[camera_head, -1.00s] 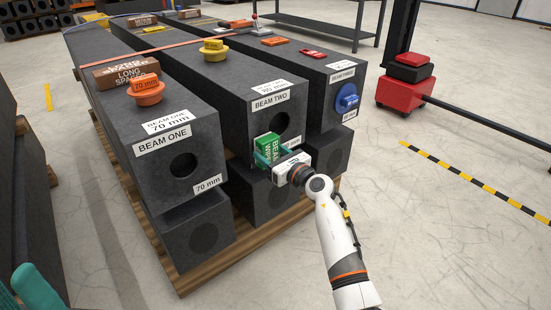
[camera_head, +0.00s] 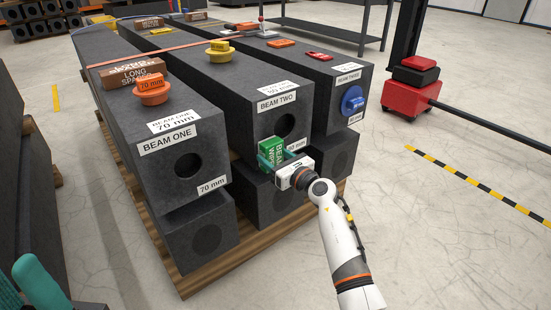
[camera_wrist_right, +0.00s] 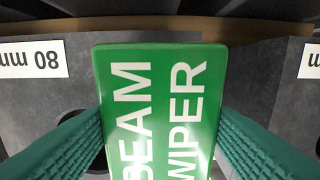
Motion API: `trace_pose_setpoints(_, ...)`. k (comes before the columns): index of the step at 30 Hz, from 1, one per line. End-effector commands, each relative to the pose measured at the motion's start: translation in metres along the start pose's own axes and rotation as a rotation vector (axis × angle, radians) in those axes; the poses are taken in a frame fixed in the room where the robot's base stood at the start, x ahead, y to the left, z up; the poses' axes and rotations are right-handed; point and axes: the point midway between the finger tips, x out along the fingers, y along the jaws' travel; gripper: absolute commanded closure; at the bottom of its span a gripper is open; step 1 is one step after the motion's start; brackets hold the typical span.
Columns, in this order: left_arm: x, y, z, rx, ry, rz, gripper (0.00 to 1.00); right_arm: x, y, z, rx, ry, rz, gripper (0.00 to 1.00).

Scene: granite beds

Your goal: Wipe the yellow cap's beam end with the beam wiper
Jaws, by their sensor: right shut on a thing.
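The yellow cap (camera_head: 220,50) sits on top of the BEAM TWO granite beam. That beam's front end face (camera_head: 264,123) has a dark round hole and a partly hidden mm label. My right gripper (camera_head: 278,158) is shut on the green beam wiper (camera_head: 272,150), in front of the lower left of this face, below the hole. I cannot tell whether the wiper touches the granite. In the right wrist view the wiper (camera_wrist_right: 160,100) lies between both teal fingers, near an 80 mm label. Part of my left gripper (camera_head: 38,284) shows at the lower left; its jaw opening is unclear.
BEAM ONE (camera_head: 168,140) stands left with an orange cap (camera_head: 152,92) and a long spacer (camera_head: 134,74) on top. BEAM THREE, at right, has a blue cap (camera_head: 352,100) in its end. Lower beams rest on a wooden pallet (camera_head: 215,258).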

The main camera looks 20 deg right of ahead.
Motion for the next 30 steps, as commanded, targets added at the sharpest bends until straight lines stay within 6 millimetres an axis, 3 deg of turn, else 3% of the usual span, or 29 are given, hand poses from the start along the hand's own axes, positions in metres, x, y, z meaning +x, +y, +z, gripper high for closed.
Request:
trace_pose_setpoints(14,0.010,0.000,0.001,0.001,-0.016,-0.006,0.64,0.008,0.001,-0.006,-0.001,0.000,0.001,0.60)
trace_pose_setpoints(22,-0.004,0.000,0.007,-0.007,0.064,0.024,0.64,0.006,0.000,-0.025,0.000,0.000,0.000,0.60)
trace_pose_setpoints(30,-0.008,0.000,0.004,-0.005,0.041,0.017,0.64,0.007,0.001,-0.009,0.000,-0.001,0.001,0.60)
